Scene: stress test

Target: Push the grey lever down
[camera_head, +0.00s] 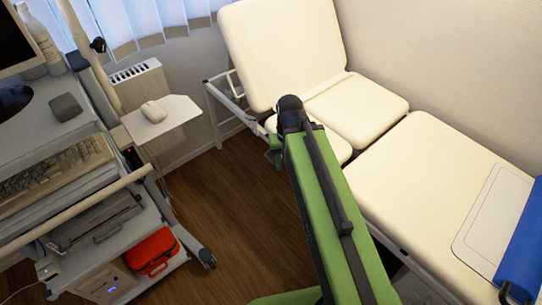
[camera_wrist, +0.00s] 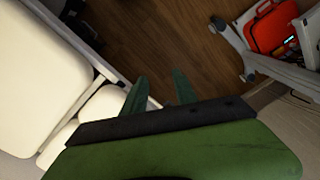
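I cannot make out a grey lever for certain in either view. My gripper (camera_wrist: 160,76) shows in the wrist view as two green fingers spread apart, with only wood floor visible between them. It is open and empty. In the head view, my green and black arm reaches up the middle and hides most of the gripper; a small green part (camera_head: 274,152) shows beside the arm's end. That end appears near the cream examination couch (camera_head: 385,168) and its metal side frame (camera_head: 226,112). The couch also shows at the left of the wrist view (camera_wrist: 35,70).
A grey equipment cart (camera_head: 110,215) stands at left, with a keyboard (camera_head: 50,172), a mouse (camera_head: 153,111) on a side shelf, and a red case (camera_head: 152,252) below. A blue roll (camera_head: 525,250) lies on the couch at right. Bare wood floor (camera_head: 235,215) lies between cart and couch.

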